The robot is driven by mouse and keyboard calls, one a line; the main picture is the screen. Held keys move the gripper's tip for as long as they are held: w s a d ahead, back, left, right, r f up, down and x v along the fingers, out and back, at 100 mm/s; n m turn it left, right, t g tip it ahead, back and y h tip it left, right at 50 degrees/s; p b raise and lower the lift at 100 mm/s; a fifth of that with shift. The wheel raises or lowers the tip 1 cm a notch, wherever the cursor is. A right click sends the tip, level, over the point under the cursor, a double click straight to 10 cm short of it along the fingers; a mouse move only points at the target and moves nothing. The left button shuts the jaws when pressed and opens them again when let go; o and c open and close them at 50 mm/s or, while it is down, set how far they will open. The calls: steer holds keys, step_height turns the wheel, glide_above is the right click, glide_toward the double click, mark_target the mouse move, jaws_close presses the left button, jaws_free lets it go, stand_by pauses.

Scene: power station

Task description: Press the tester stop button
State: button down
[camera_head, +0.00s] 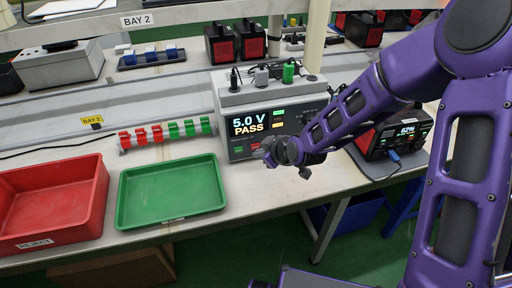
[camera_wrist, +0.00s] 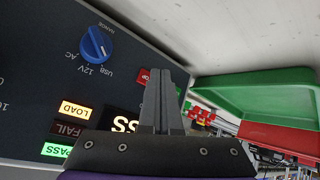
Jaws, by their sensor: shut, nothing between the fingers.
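The tester (camera_head: 230,108) is a grey box with a dark front panel. Its screen (camera_head: 249,124) reads 5.0 V PASS. A small red button (camera_head: 256,146) and a green button (camera_head: 238,150) sit below the screen. My gripper (camera_head: 264,152) is at the lower part of the panel, close to the red button. In the wrist view my gripper (camera_wrist: 162,75) is shut and empty, its tips over the panel near a red button (camera_wrist: 143,76), which they partly cover. I cannot tell whether they touch it.
A blue knob (camera_wrist: 96,43) and LOAD, FAIL and PASS lamps (camera_wrist: 57,149) are on the panel. A green tray (camera_head: 170,214) and a red reject bin (camera_head: 88,205) lie to the left. A clip rack (camera_head: 166,133) stands behind. A power station (camera_head: 400,138) is on the right.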

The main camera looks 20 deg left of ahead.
steer(key=shift+w+a, duration=0.1)
steer(key=shift+w, duration=0.05)
steer(key=shift+w+a, duration=0.15)
steer(key=shift+w, duration=0.1)
stand_by(0.4)
steer(key=shift+s+d, duration=0.25)
steer(key=shift+s, duration=0.15)
stand_by(0.3)
steer(key=shift+s+d, duration=0.5)
steer(key=shift+s, duration=0.35)
steer(key=shift+s+d, duration=0.55)
steer(key=shift+s, duration=0.35)
steer(key=shift+s+d, duration=0.5)
steer(key=shift+s, duration=0.35)
steer(key=shift+w, duration=0.15)
